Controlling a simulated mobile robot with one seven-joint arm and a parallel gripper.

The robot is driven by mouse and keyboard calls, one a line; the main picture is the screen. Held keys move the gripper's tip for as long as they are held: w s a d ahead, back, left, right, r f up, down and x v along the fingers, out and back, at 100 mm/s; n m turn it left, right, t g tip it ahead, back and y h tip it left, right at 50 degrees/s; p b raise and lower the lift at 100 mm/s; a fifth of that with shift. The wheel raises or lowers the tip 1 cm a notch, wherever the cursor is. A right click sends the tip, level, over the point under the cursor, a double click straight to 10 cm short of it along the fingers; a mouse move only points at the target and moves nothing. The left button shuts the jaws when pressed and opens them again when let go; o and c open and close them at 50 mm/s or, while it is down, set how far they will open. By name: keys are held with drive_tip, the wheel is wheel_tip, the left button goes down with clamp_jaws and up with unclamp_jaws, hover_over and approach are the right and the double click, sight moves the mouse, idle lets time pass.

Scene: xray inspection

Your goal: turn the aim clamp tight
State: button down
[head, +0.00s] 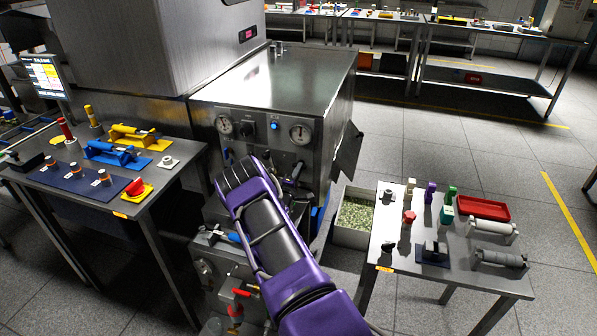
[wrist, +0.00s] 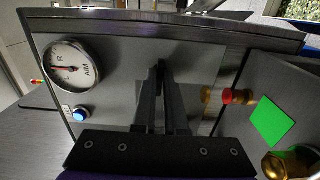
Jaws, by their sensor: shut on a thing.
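The steel machine's front panel (head: 262,118) carries two round gauges. A gauge marked AIM (wrist: 70,68) shows at the left of the wrist view, with a blue button (wrist: 80,114) below it. My gripper (wrist: 162,75) is at the panel beside this gauge, its two dark fingers close together and shut on a small part that they almost wholly hide; by its place, this is the aim clamp. In the head view my gripper (head: 297,172) is at the panel below the right gauge (head: 300,134), partly behind my purple arm. How far the clamp is turned cannot be seen.
In the wrist view a red-and-brass knob (wrist: 235,97), a green square (wrist: 272,120) and a brass rounded part (wrist: 290,163) lie to the right. A tool table (head: 190,150) stands at left. A parts table (head: 455,277) and a bin (head: 350,237) stand at right.

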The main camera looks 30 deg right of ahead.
drive_tip(key=c, duration=1)
unclamp_jaws()
drive_tip(key=shift+o, duration=0.2)
drive_tip(key=p+v, duration=0.2)
drive_tip(key=v, duration=1.5)
drive_tip(key=shift+a, duration=0.15)
drive_tip(key=shift+s, duration=0.15)
